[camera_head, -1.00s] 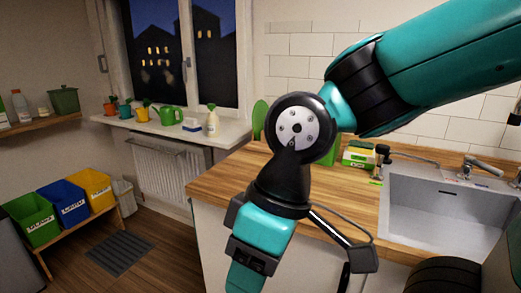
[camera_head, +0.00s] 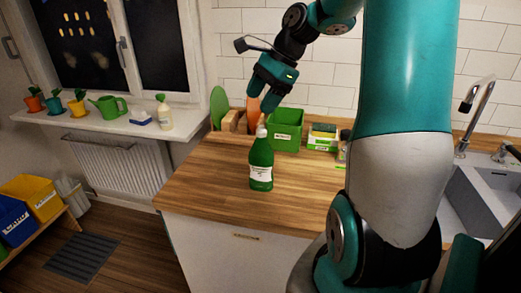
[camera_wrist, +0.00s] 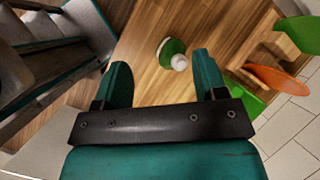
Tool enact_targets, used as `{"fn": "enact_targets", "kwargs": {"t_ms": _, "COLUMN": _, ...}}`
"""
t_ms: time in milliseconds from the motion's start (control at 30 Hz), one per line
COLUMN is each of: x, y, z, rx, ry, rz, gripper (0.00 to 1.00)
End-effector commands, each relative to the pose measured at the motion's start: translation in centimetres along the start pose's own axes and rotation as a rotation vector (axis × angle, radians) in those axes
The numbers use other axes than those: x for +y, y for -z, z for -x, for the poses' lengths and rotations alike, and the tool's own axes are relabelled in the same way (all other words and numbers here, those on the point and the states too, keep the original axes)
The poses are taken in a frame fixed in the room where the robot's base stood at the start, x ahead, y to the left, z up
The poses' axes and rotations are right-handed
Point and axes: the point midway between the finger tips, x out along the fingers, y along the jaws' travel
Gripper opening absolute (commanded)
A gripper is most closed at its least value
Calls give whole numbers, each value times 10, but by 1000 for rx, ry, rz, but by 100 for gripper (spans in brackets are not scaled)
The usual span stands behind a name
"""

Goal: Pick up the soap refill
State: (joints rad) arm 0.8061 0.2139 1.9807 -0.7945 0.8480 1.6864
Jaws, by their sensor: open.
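A green bottle (camera_head: 261,165) with a white label and pale cap stands upright on the wooden counter; it looks like the soap refill. In the wrist view the bottle (camera_wrist: 171,50) is seen from above, its cap towards the camera, in the gap between the fingertips. My gripper (camera_head: 263,99) is above and behind the bottle in the head view, apart from it. The wrist view shows my gripper (camera_wrist: 162,62) with both teal fingers wide apart and nothing held.
Behind the bottle are a green bin (camera_head: 286,130), an orange board (camera_head: 254,112), a green board (camera_head: 218,106) and a sponge pack (camera_head: 322,136). The sink (camera_head: 490,195) is at the right. A pale pump bottle (camera_head: 164,114) stands on the windowsill. The counter around the green bottle is clear.

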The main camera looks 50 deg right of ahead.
Motion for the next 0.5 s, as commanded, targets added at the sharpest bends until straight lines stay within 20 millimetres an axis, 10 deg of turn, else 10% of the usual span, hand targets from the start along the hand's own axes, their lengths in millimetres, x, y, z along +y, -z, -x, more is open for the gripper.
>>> {"fn": "enact_targets", "kwargs": {"t_ms": 233, "x": -11, "y": 77, "z": 57, "rx": -8, "ry": 78, "rz": -490, "gripper": 65}}
{"fn": "enact_targets", "kwargs": {"t_ms": 500, "x": -13, "y": 83, "z": 17, "rx": -12, "ry": 80, "rz": -538, "gripper": 65}}
